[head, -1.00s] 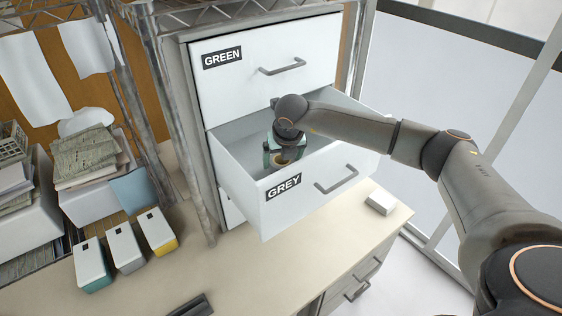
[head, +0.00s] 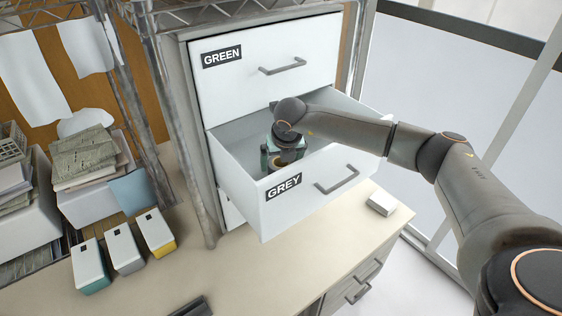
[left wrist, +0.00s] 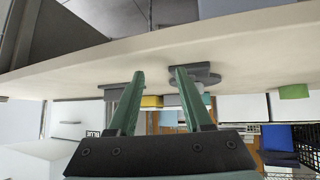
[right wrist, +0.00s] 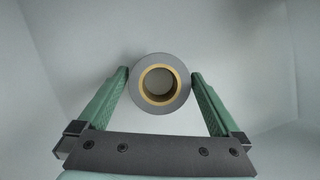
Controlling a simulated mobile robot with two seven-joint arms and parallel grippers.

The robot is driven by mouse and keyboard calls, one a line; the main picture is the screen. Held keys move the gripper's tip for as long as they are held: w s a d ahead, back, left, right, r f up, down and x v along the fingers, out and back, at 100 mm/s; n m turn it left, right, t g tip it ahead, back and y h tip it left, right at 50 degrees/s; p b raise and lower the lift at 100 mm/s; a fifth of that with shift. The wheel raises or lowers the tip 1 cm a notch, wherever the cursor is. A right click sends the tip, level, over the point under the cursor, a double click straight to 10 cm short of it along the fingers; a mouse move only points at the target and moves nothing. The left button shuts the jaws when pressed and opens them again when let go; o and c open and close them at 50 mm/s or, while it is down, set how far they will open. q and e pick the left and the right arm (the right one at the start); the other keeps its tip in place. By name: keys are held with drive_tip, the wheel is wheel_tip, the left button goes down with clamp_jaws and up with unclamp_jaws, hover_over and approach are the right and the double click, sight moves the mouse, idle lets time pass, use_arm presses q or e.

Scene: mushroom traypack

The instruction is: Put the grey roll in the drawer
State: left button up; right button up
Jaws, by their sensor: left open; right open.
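The drawer labelled GREY (head: 300,208) is pulled open below the closed drawer labelled GREEN. My right gripper (head: 281,157) reaches down inside the open drawer. The right wrist view shows the grey roll (right wrist: 182,88), a ring with a tan core, against the drawer's pale inside. The green fingers of the right gripper stand apart on either side of the roll; whether they touch it I cannot tell. My left gripper (left wrist: 158,73) is open and empty in the left wrist view, near the edge of a tabletop.
The GREEN drawer (head: 280,62) is above. Three white boxes with teal, grey and yellow ends, such as the yellow one (head: 157,233), stand on the counter (head: 215,275) at left. A small white block (head: 381,203) lies to the right. The counter's middle front is largely clear.

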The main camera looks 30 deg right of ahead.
use_arm(q)
wheel_tip(320, 180, up, 2)
drive_tip(key=shift+p, duration=0.85)
use_arm(e)
drive_tip(key=v, duration=0.2)
drive_tip(key=shift+r, duration=0.3)
use_arm(q)
drive_tip(key=shift+f, duration=0.15)
use_arm(e)
drive_tip(key=v, duration=0.9)
drive_tip(key=shift+s+r, duration=0.25)
drive_tip(key=shift+a, duration=0.1)
